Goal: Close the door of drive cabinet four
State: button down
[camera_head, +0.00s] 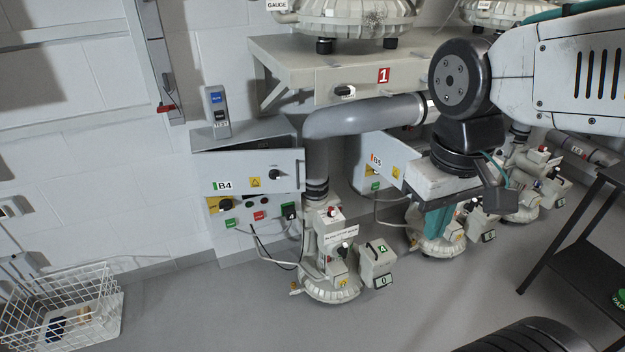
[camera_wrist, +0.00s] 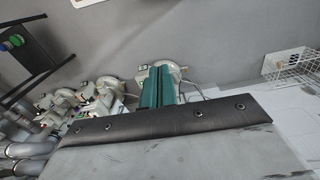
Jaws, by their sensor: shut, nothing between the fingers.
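Drive cabinet four is the grey wall box (camera_head: 245,131) at left centre in the head view. Its door (camera_head: 232,172), labelled B4, carries a black knob and a yellow warning sticker. The door stands ajar, with a dark gap between it and the box that is widest at the right. A panel with buttons and a knob shows below the door. My gripper (camera_head: 436,232) points down, well to the right of the B4 door and apart from it. Its teal fingers are together and empty, also in the wrist view (camera_wrist: 158,70). The B4 door is not recognisable in the wrist view.
A cabinet door labelled B5 (camera_head: 387,163) is partly hidden behind a pipe and my arm. A grey pipe (camera_head: 365,116) runs down just right of the B4 door. Blower four (camera_head: 330,287) stands below it. A wire basket (camera_head: 105,308) sits at lower left. Front floor is clear.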

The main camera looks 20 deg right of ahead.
aim_at(240, 172)
jog(key=k, duration=1.2)
jog(key=u, duration=0.8)
jog(key=i, duration=1.7)
jog(key=z, duration=0.65)
